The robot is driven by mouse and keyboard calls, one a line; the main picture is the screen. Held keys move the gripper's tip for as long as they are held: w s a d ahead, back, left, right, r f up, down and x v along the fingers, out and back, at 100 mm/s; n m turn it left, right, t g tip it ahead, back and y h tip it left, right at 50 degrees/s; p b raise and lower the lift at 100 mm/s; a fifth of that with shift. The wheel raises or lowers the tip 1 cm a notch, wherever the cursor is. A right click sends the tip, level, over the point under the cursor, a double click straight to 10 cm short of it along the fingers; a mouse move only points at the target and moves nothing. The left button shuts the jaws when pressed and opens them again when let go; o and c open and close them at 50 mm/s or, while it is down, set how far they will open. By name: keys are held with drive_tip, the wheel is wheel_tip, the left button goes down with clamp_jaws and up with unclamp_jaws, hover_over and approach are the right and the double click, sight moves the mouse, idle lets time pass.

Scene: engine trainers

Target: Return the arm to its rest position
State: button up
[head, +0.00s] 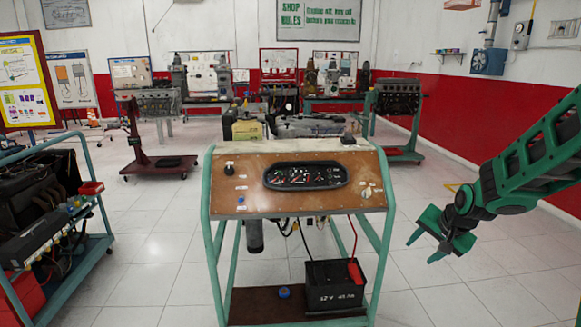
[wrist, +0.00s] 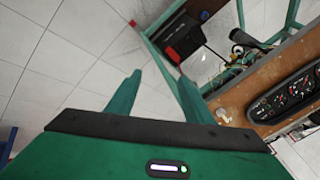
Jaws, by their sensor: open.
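My gripper (head: 436,239) hangs at the right in the head view, to the right of the engine trainer stand and apart from it. Its two green fingers are spread and nothing is between them. In the wrist view my gripper (wrist: 160,90) points down over bare floor tiles. My arm reaches in from the right edge of the head view, bent down at the wrist.
The engine trainer (head: 225,187), with a gauge cluster (head: 306,176), stands in the middle. A black battery (head: 335,287) sits on its lower shelf. Another engine trolley (head: 98,250) is at the left. Tiled floor is clear at the right.

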drive_tip(key=s+d+r+n+g, duration=0.1)
drive_tip(key=s+d+r+g, duration=0.1)
drive_tip(key=s, duration=1.6)
drive_tip(key=s+d+r+n+g, duration=0.1)
drive_tip(key=s+r+g, duration=0.2)
drive_tip(key=s, duration=1.6)
drive_tip(key=shift+d+r+n+g, duration=0.4)
drive_tip(key=shift+g, duration=0.2)
drive_tip(key=shift+w, duration=0.1)
drive_tip(key=shift+w+f+h, duration=0.25)
drive_tip(key=shift+w+h, duration=0.05)
drive_tip(key=shift+w, duration=0.3)
drive_tip(key=shift+c, duration=0.6)
